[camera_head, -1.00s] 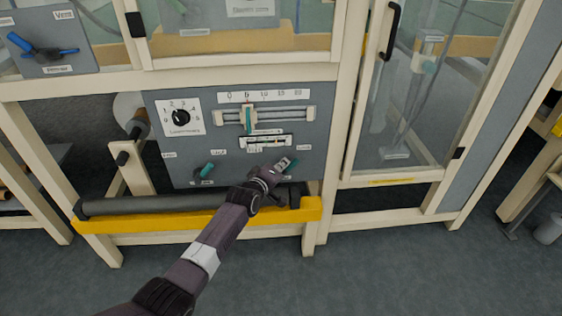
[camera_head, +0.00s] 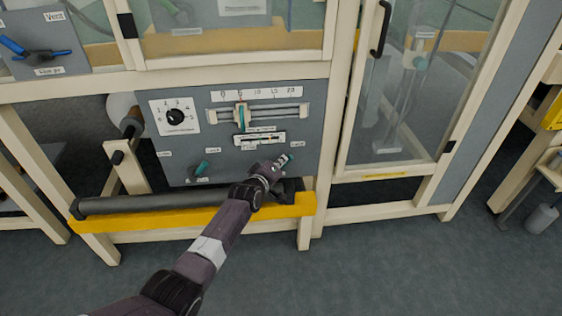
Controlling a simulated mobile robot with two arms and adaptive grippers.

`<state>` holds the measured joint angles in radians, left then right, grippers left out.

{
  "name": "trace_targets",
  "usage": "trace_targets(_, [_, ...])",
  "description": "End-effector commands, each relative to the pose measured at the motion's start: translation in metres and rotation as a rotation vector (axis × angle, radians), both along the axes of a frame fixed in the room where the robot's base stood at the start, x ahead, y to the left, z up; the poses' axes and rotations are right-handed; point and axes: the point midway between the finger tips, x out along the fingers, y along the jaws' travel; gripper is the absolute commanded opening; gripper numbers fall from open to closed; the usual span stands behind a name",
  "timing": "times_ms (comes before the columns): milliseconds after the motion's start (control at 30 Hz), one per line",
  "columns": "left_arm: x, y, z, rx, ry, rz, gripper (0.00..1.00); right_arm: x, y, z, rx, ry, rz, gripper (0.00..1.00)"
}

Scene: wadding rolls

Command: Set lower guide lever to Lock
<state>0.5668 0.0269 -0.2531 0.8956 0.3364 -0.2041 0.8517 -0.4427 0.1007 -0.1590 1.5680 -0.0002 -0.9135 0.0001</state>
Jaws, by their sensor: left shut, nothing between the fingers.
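The grey control panel (camera_head: 228,172) carries two small teal-handled levers low down. The left lever (camera_head: 201,167) tilts up to the right. The right lever (camera_head: 291,157) shows only its teal end, beside the tip of my left gripper (camera_head: 281,163). The gripper is shut with nothing between its fingers. It hides most of this lever, and I cannot tell whether they touch. Small labels stand above the levers; the one at the upper right (camera_head: 297,144) is too blurred to read surely. My right gripper is not in view.
A dial (camera_head: 176,116) and a slider with a teal pointer (camera_head: 241,117) sit higher on the panel. A dark roller (camera_head: 130,204) and a yellow bar (camera_head: 150,219) run below. A glass door (camera_head: 400,100) stands to the right.

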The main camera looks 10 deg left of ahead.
Motion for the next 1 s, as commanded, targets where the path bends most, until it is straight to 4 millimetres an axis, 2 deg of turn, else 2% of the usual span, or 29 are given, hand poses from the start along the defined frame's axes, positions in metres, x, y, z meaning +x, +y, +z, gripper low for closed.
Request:
trace_targets(467, [-0.006, 0.000, 0.001, -0.001, 0.001, -0.001, 0.00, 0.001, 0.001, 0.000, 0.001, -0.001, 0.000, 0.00])
trace_targets(1000, [-0.060, 0.014, 0.020, -0.001, 0.000, 0.001, 0.00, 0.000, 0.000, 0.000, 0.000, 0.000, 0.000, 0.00])
